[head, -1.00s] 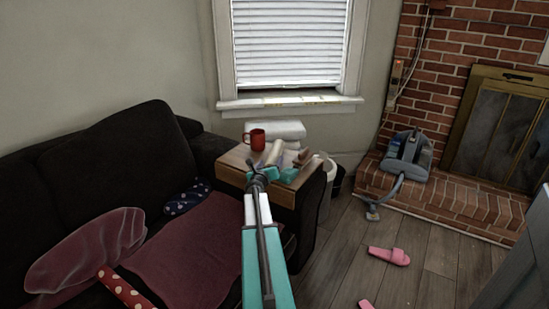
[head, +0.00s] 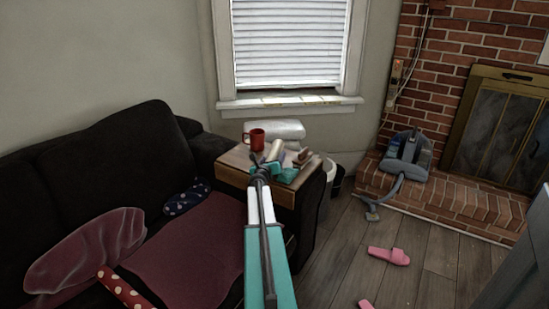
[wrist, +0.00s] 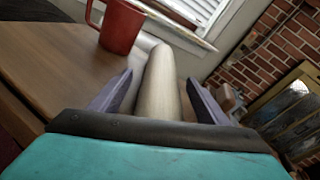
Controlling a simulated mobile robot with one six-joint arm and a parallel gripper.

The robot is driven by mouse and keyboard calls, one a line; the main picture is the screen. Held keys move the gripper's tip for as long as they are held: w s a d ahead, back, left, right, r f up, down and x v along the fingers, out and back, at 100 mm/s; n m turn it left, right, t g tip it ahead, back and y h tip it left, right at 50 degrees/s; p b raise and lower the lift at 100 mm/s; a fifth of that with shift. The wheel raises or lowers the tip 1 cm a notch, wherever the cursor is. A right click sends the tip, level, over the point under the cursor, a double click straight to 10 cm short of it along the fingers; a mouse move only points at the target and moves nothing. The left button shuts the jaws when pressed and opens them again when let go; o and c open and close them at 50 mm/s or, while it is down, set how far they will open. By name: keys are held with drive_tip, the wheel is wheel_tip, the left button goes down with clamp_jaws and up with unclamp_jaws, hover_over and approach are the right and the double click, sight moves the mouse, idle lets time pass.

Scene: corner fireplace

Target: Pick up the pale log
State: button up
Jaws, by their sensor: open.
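The pale log (wrist: 158,88) lies on the small wooden side table (wrist: 45,65) in the wrist view, running away from me between my two fingers. In the head view the pale log (head: 275,152) shows only partly, behind my gripper. My gripper (wrist: 155,97) is open, with one finger on each side of the log. Whether either finger touches it cannot be told. The log's near end is hidden by the gripper body. My gripper also shows over the table in the head view (head: 268,168).
A red mug (wrist: 121,27) stands just left of the log. A brown object (head: 304,157) lies right of it on the table. White folded items (head: 275,130) are behind. A dark sofa (head: 100,150) is at left, and a white bin (head: 328,170) stands right of the table.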

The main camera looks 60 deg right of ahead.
drive_tip(key=shift+w+d, duration=0.15)
drive_tip(key=shift+d, duration=0.25)
idle(0.3)
drive_tip(key=c, duration=1.7)
drive_tip(key=shift+o, duration=0.2)
drive_tip(key=shift+r+p, duration=0.3)
drive_tip(key=shift+r, duration=0.2)
wheel_tip(320, 180, up, 3)
drive_tip(key=shift+a+f+p, duration=0.1)
drive_tip(key=shift+a+p, duration=0.05)
drive_tip(key=shift+p, duration=0.4)
drive_tip(key=f+v, duration=0.2)
drive_tip(key=v, duration=1.5)
drive_tip(key=shift+a+f+b, duration=0.3)
drive_tip(key=shift+a, duration=0.1)
